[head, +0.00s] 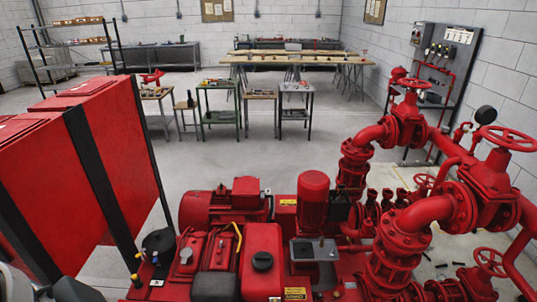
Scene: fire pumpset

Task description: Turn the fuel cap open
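The fuel cap appears to be the round black cap (262,261) on top of the red box-shaped tank (262,285) at the bottom centre. The cap sits on the tank, and nothing touches it. Grey and black parts at the bottom left corner look like my own arm, but no fingers show there. Neither my left nor my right gripper can be made out in the head view.
A red engine and motor (222,205) surround the tank. Red pipes and valves with handwheels (490,185) fill the right. Worktables (220,105) stand behind, with clear floor between.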

